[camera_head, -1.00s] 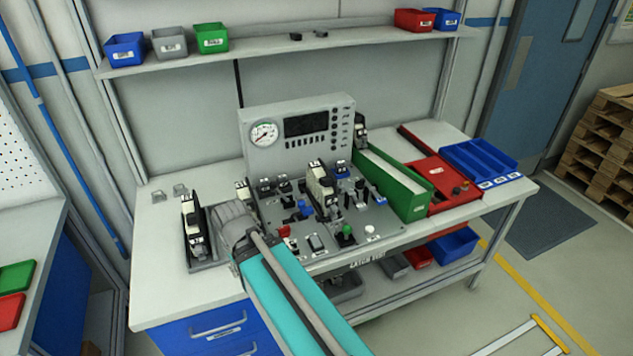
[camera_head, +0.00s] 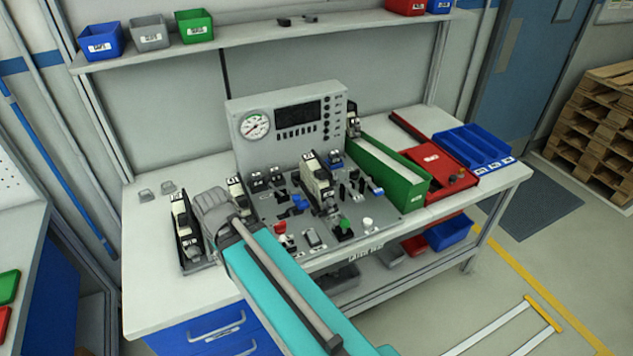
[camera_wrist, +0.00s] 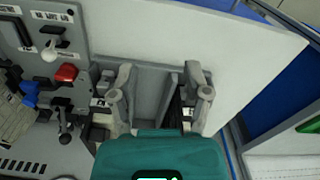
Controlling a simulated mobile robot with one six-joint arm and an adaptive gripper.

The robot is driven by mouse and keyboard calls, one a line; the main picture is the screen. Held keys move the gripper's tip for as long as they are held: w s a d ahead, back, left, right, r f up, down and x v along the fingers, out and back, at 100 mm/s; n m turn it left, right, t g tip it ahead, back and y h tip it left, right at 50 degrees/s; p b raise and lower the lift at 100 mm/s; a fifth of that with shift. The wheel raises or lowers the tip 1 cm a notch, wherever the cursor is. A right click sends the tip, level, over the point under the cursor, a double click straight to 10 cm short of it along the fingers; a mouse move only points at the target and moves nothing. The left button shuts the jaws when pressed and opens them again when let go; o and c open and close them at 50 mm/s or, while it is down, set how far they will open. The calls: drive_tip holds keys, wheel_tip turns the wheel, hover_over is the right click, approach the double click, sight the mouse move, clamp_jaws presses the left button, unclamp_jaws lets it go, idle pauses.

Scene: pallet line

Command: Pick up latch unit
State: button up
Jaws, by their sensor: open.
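Several black-and-white units stand on the bench; I cannot tell for sure which is the latch unit. Another stands on the grey test panel (camera_head: 318,184), and one more is at the panel's left edge (camera_head: 236,192). In the wrist view my gripper (camera_wrist: 160,88) is open and empty, its fingers over a grey holder (camera_wrist: 150,92). A dark unit (camera_wrist: 184,112) shows partly by the right finger; the gripper body hides its lower part.
A gauge console (camera_head: 290,125) stands behind the panel. A green bin (camera_head: 392,178), a red tray (camera_head: 440,170) and a blue tray (camera_head: 470,148) fill the right side. Small bins line the shelf (camera_head: 270,33) above. The bench's front left (camera_head: 150,285) is clear.

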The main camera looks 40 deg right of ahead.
drive_tip(key=o, duration=0.4)
drive_tip(key=shift+w+d+r, duration=0.15)
drive_tip(key=shift+w+d, duration=0.15)
drive_tip(key=shift+c, duration=0.2)
drive_tip(key=w+d+r+m+t+p, duration=0.1)
drive_tip(key=w+d+r+p, duration=0.15)
drive_tip(key=w+d, duration=0.45)
drive_tip(key=w+d+r+t+p, duration=0.1)
drive_tip(key=w+d+r+p, duration=0.15)
drive_tip(key=d, duration=0.85)
drive_tip(key=d+r+m+t+p, duration=0.1)
drive_tip(key=d+r, duration=0.1)
drive_tip(key=d, duration=0.9)
drive_tip(key=w+d+r+t+h+p, duration=0.1)
drive_tip(key=d+r+p, duration=0.1)
drive_tip(key=d, duration=1)
drive_tip(key=shift+w+r+m+p, duration=0.3)
drive_tip(key=shift+r+m, duration=0.1)
drive_tip(key=shift+d+f, duration=0.1)
drive_tip(key=b, duration=0.7)
hover_over(317, 166)
drive_tip(key=s, duration=0.3)
drive_tip(key=f, duration=0.6)
drive_tip(key=shift+w+a+f, duration=0.15)
drive_tip(key=shift+w+a, duration=0.1)
drive_tip(key=shift+a, duration=0.1)
drive_tip(key=shift+b+x, duration=0.5)
drive_tip(key=shift+x, duration=0.3)
drive_tip(key=shift+w, duration=0.1)
